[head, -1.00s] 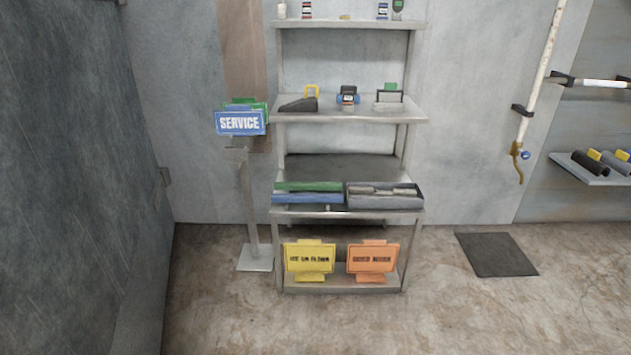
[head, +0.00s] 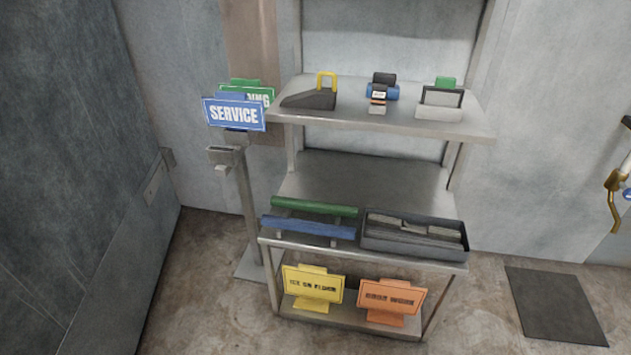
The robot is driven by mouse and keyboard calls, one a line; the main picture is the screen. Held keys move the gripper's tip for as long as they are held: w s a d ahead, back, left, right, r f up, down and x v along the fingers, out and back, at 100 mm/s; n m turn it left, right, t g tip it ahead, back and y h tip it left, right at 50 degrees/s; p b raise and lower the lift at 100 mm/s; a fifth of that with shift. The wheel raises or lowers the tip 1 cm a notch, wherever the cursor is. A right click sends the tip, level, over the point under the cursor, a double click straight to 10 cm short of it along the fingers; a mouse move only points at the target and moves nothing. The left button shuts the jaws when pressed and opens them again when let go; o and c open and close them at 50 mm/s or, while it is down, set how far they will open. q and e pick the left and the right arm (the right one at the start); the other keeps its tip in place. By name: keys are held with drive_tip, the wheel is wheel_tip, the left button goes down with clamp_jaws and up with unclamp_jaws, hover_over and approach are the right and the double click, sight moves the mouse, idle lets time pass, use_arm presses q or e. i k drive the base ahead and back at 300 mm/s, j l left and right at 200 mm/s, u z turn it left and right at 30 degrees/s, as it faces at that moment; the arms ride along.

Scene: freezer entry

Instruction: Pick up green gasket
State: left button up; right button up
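The green gasket (head: 314,206) is a long green bar on the left part of a lower shelf of the metal rack. It lies behind a similar blue bar (head: 308,228), and both appear to rest on small grey supports. Neither of my grippers is in the head view, and nothing is seen touching the green gasket.
A grey bin (head: 415,238) with dark grey pieces stands right of the bars. Yellow (head: 312,286) and orange (head: 391,297) signs stand on the bottom shelf. A SERVICE sign (head: 234,114) on a post is left of the rack. A dark mat (head: 556,305) lies right; floor around it is clear.

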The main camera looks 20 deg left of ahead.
sight(275, 200)
drive_tip(key=i+j, duration=0.35)
drive_tip(key=i, duration=0.15)
drive_tip(key=i+j+u, duration=0.1)
drive_tip(key=i+j, duration=0.25)
drive_tip(key=i, duration=0.15)
